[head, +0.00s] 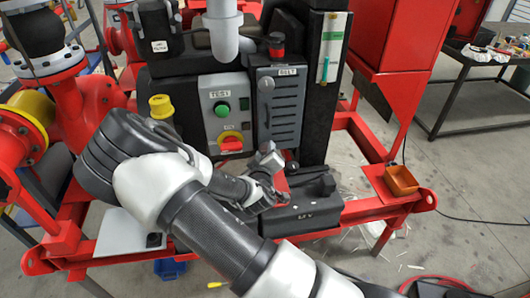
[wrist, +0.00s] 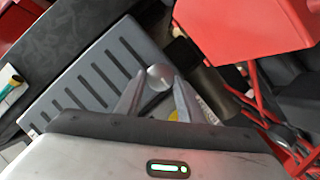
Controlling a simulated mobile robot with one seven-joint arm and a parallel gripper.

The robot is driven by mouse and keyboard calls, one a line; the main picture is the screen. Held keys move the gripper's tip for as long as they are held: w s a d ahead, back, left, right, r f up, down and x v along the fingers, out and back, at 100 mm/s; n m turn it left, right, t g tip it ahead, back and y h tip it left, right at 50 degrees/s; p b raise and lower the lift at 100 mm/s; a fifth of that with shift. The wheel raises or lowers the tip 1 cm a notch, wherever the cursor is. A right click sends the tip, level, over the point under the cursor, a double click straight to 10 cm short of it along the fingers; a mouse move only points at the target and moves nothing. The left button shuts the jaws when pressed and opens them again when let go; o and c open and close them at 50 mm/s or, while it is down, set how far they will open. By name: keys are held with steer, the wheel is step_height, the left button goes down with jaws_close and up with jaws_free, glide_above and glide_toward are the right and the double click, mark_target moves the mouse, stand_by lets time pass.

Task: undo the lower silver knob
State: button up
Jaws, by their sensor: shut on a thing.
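The lower silver knob (wrist: 158,77) shows in the wrist view as a round, shiny head at the end of the grey slotted panel (wrist: 95,75). My gripper (wrist: 157,84) has its two fingers on either side of the knob and is shut on it. In the head view the slotted panel, marked BELT (head: 287,108), stands upright right of the TEST box. My gripper (head: 267,150) is at the panel's lower edge there, and the lower knob is hidden or too small to make out.
The TEST box (head: 226,115) with a green button and a red-yellow switch is close on the left. A dark case (head: 300,212) lies below my gripper. A red frame rail (head: 350,217) runs in front, with an orange tray (head: 401,180) at right.

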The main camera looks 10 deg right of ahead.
steer(key=shift+d, duration=0.1)
steer(key=shift+d+m+y+b, duration=0.25)
steer(key=shift+m+y+b, duration=0.9)
steer(key=shift+m+b, duration=0.65)
steer(key=shift+d+m+y+b, duration=0.3)
steer(key=shift+m+y+b, duration=0.9)
steer(key=shift+m+b, duration=0.6)
steer(key=shift+d+m+y+b, duration=0.25)
steer(key=shift+m+y+b, duration=0.9)
steer(key=shift+m+b, duration=0.65)
steer(key=o, duration=1.1)
steer(key=shift+c, duration=0.2)
